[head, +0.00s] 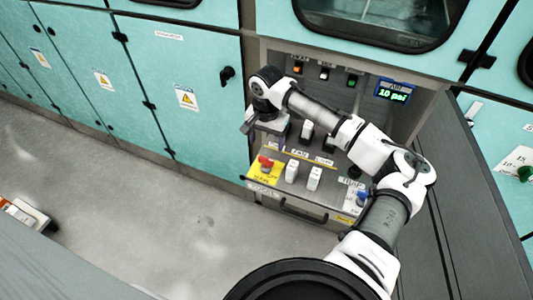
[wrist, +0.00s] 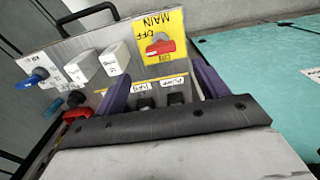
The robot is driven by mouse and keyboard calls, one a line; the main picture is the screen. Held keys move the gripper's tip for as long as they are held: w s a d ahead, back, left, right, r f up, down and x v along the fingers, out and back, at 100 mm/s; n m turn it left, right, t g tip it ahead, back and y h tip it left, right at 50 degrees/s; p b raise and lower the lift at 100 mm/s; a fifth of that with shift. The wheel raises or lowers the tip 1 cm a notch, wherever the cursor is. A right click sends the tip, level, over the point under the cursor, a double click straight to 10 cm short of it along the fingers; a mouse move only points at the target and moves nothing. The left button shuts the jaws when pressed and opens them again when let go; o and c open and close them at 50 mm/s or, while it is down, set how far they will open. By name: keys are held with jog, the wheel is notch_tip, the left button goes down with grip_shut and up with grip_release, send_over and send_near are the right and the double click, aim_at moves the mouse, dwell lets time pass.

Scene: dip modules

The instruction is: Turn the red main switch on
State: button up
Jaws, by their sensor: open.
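The red main switch (head: 267,162) sits on a yellow plate at the left front corner of the control panel (head: 322,205). In the wrist view the red switch (wrist: 160,47) lies near the top centre, its handle running across the picture, with "MAIN" and "OFF" lettering on the yellow plate (wrist: 150,27). My gripper (head: 250,128) is above and behind the switch, apart from it. In the wrist view my gripper (wrist: 163,88) shows two purple fingers spread apart with nothing held; the switch appears beyond them.
White switches (wrist: 115,56) and a blue knob (wrist: 37,76) sit beside the main switch. A red knob (wrist: 77,114) is near my finger. A pressure display (head: 393,92) is on the back panel. Teal cabinets (head: 190,75) line the left; the floor there is open.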

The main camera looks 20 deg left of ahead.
aim_at(266, 158)
notch_tip(266, 158, down, 8)
jog(key=shift+f+p, duration=0.25)
jog(key=shift+p, duration=0.6)
jog(key=c, duration=1)
